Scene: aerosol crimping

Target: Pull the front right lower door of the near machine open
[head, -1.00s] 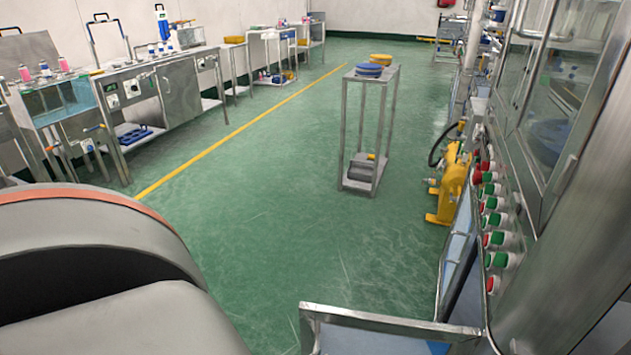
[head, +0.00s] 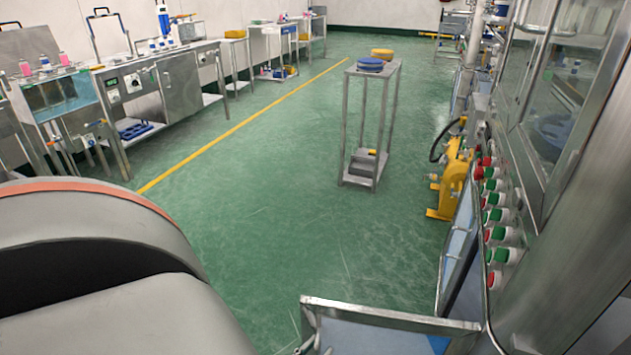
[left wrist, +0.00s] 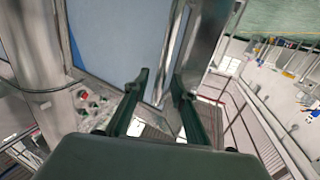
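The near machine (head: 570,130) fills the right side of the head view. A lower door (head: 390,335) with a metal rim and blue face stands swung out at the bottom of that view. A small grey part (head: 308,338) shows at its left end; I cannot tell whether it is a handle or a fingertip. In the left wrist view, my left gripper (left wrist: 161,75) has its two dark fingers apart, beside a blue panel (left wrist: 115,35) with a metal edge (left wrist: 172,50). A bright strip runs between the fingers; contact is unclear. My right gripper is out of view.
Red and green buttons (head: 495,220) line the machine front. Another blue-faced panel (head: 458,240) stands out beyond the swung-out door. A yellow device (head: 452,180) and a metal stand (head: 372,125) are farther back.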

